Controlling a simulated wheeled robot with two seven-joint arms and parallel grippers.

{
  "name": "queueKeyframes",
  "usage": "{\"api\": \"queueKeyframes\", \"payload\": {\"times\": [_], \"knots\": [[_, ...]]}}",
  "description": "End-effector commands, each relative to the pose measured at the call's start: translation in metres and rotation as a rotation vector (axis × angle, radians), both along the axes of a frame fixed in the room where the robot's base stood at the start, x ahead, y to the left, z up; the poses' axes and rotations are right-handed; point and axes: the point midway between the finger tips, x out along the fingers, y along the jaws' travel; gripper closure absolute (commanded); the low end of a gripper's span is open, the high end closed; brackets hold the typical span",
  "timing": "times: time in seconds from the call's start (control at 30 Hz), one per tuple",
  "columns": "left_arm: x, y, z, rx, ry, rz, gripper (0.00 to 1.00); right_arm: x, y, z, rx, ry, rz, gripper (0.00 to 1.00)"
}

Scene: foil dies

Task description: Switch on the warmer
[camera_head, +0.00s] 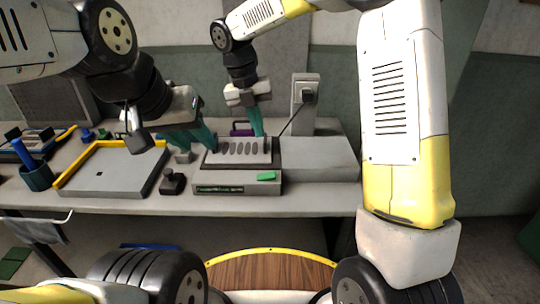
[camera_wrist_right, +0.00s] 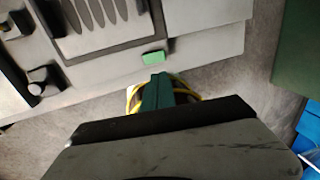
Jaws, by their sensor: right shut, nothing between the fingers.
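The warmer (camera_head: 238,188) is a low grey box on the bench with a dark-framed slotted plate on top. A green switch (camera_head: 266,176) sits at its front right; it also shows in the right wrist view (camera_wrist_right: 153,57). My right gripper (camera_head: 257,135) is shut and empty, pointing down above the warmer. In the right wrist view its teal fingertips (camera_wrist_right: 157,80) appear just below the switch, with a small gap in the picture. Whether the switch is pressed is unclear. My left gripper (camera_head: 197,145) has its teal fingers spread, left of the slotted plate, with nothing visible between them.
A black knob (camera_head: 173,182) stands left of the warmer. A socket post (camera_head: 304,100) with a cable stands behind. A plain grey box (camera_head: 318,160) adjoins on the right.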

Motion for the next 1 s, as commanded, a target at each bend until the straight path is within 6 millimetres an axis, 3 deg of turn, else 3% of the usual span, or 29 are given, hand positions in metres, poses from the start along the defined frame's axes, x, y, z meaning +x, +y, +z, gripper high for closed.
{"api": "queueKeyframes", "payload": {"times": [0.27, 0.7, 1.0], "knots": [[0.0, 0.0, 0.0, 0.0, 0.0, 0.0, 0.64, -0.001, -0.005, -0.022, -0.002, 0.003, -0.003, 1.0], [0.0, 0.0, 0.0, 0.0, 0.0, 0.0, 0.64, -0.001, -0.024, -0.11, -0.001, 0.003, -0.003, 1.0], [0.0, 0.0, 0.0, 0.0, 0.0, 0.0, 0.64, 0.0, -0.029, -0.136, 0.0, -0.001, -0.003, 1.0]]}}
